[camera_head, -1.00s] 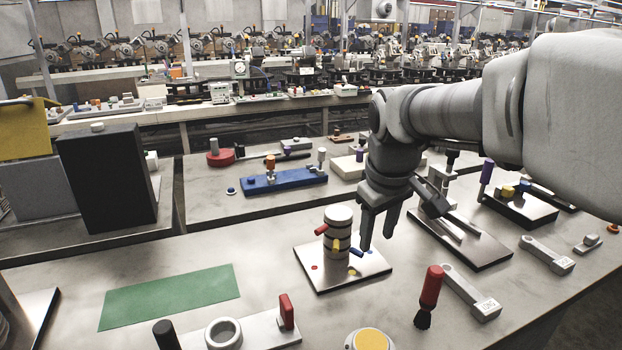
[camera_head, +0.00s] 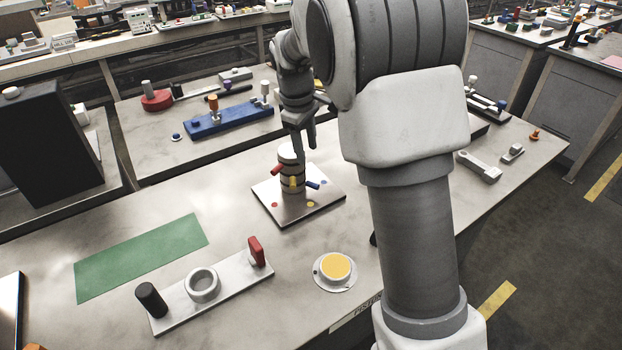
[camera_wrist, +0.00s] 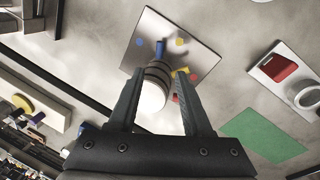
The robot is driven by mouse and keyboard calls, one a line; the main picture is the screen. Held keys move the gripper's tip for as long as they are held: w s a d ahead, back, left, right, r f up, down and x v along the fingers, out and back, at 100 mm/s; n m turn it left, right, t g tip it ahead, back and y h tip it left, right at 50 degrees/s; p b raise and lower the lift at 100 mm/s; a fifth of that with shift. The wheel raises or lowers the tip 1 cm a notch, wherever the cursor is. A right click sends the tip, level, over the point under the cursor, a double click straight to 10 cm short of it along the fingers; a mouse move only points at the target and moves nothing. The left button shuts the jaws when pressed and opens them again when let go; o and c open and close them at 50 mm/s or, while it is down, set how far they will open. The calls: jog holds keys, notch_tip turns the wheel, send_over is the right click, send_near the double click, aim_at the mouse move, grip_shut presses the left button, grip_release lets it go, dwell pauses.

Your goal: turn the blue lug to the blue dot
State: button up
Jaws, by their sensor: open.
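A banded post with a white cap stands upright on a metal plate (camera_head: 271,214), with red (camera_head: 278,168), yellow (camera_head: 293,181) and blue (camera_head: 313,184) lugs sticking out at its sides. In the wrist view, the blue lug (camera_wrist: 160,47) points between the blue dot (camera_wrist: 139,42) and the yellow dot (camera_wrist: 180,42) on the plate, on neither one. My gripper (camera_head: 299,150) is open and points down at the post's top. In the wrist view its fingers lie on either side of the white cap (camera_wrist: 152,96); contact cannot be told.
A green mat (camera_head: 140,258), a white fixture with a ring (camera_head: 203,286) and a yellow round button (camera_head: 336,267) lie at the front. A blue fixture (camera_head: 229,122) stands on a bench behind.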

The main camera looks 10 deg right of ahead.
aim_at(312, 183)
jog(key=f, duration=0.3)
jog(key=w+d+f, duration=0.1)
jog(key=f, duration=0.3)
jog(key=f+b, duration=0.1)
jog(key=f, duration=0.3)
jog(key=shift+w+d+f, duration=0.2)
jog(key=shift+w+d, duration=0.1)
jog(key=shift+w, duration=0.05)
jog(key=shift+c, duration=0.2)
grip_shut()
dwell(0.6)
